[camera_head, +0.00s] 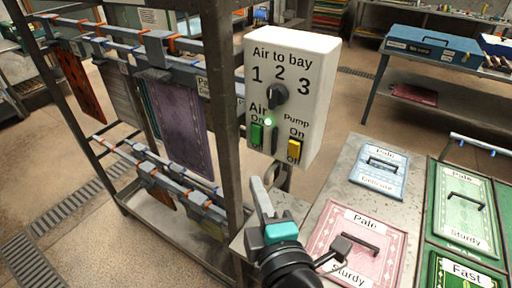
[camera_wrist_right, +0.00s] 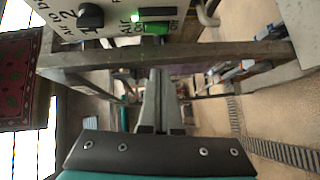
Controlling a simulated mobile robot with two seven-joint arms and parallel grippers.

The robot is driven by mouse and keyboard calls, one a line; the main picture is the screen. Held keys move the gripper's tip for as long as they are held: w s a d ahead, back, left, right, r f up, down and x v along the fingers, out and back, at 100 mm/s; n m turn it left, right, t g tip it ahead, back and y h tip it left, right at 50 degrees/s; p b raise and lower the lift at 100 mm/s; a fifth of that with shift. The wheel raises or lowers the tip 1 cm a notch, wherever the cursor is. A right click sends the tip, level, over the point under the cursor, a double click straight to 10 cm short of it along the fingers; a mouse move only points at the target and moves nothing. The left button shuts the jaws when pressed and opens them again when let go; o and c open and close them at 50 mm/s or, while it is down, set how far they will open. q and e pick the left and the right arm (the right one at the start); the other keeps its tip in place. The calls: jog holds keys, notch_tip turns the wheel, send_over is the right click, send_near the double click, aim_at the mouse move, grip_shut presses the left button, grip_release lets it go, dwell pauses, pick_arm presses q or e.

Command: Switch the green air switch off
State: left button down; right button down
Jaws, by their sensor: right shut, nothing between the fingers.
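The white control box (camera_head: 311,84) labelled "Air to bay" is fixed on the rack post. The green air switch (camera_head: 257,134) is at its lower left, under the word "On"; it also shows at the top of the right wrist view (camera_wrist_right: 157,29). A small green light (camera_head: 267,121) glows beside it. I cannot tell which way the switch is tipped. My right gripper (camera_head: 262,187) is shut and empty, below the box and apart from the switch. Its closed fingers also show in the wrist view (camera_wrist_right: 157,80). My left gripper is not in view.
A yellow pump switch (camera_head: 294,150) sits right of the green one, and a black knob (camera_head: 277,96) above. The metal rack post (camera_head: 224,100) stands close left of the box. A table with labelled rug cards, including a pink one (camera_head: 345,245), lies to the right.

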send_near(255, 140)
jog(key=w+a, duration=0.2)
jog(key=a, duration=0.2)
jog(key=w, duration=0.1)
jog(key=w+d, duration=0.1)
jog(key=w+d+p, duration=0.1)
jog(key=w, duration=0.1)
jog(key=shift+w+d+f, duration=0.1)
jog(key=shift+d+f, duration=0.1)
jog(key=shift+f, duration=0.15)
jog(key=b, duration=0.1)
jog(key=f+n+t+b, duration=0.1)
jog(key=shift+w+d+b, duration=0.2)
jog(key=shift+w+b, duration=0.05)
jog(key=shift+b, duration=0.15)
jog(key=shift+r, duration=0.3)
